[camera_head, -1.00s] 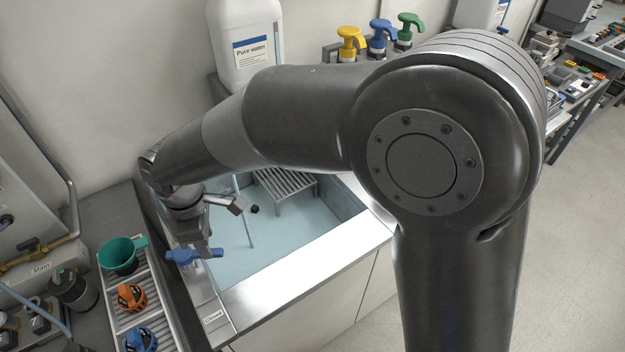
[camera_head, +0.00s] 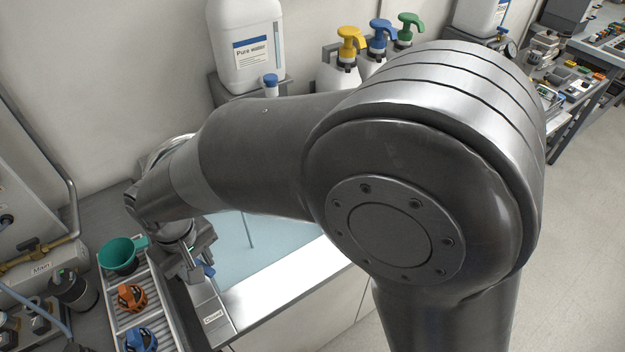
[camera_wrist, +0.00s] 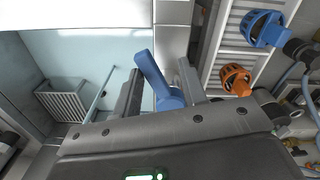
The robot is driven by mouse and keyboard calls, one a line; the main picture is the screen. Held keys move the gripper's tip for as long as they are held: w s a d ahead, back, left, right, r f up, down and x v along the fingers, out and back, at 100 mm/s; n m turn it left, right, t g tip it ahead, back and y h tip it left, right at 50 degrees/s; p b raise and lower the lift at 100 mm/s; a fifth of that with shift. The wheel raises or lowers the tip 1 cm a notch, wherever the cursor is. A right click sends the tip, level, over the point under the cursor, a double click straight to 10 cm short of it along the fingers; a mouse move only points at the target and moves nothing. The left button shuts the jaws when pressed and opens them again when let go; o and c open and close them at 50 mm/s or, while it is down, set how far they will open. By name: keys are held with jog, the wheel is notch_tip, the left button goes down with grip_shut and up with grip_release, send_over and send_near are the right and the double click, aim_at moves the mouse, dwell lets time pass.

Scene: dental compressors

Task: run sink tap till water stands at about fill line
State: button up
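The blue tap lever (camera_wrist: 150,74) stands between the two fingers of my gripper (camera_wrist: 160,72) in the wrist view. The fingers are apart, with the lever slanting between them; I cannot tell whether either touches it. In the head view only a bit of the blue lever (camera_head: 208,270) shows beside my gripper (camera_head: 190,262), at the sink's left rim. The pale blue sink basin (camera_head: 262,242) is largely hidden by my arm. I cannot make out a water level or fill line. In the wrist view the basin (camera_wrist: 85,50) shows a thin rod and a grey rack.
A label reading "Closed" (camera_head: 212,317) sits on the rim by the tap. A "Pure water" jug (camera_head: 246,45) and pump bottles stand behind.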

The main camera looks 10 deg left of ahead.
jog(key=m, duration=0.1)
jog(key=s+a+m, duration=0.1)
jog(key=m, duration=0.1)
jog(key=shift+s, duration=0.2)
notch_tip(320, 180, up, 11)
jog(key=w+d+r+m, duration=0.1)
jog(key=w+d+r, duration=0.1)
jog(key=w+d, duration=0.2)
jog(key=w+d+r+m+t+y, duration=0.1)
jog(key=w+d, duration=0.3)
jog(key=d, duration=0.6)
jog(key=w+d+r+m+t, duration=0.1)
jog(key=w+d, duration=0.3)
jog(key=d, duration=0.4)
jog(key=shift+w+r+m, duration=0.2)
jog(key=shift+r+m, duration=0.4)
jog(key=shift+r, duration=0.2)
jog(key=shift+c, duration=0.6)
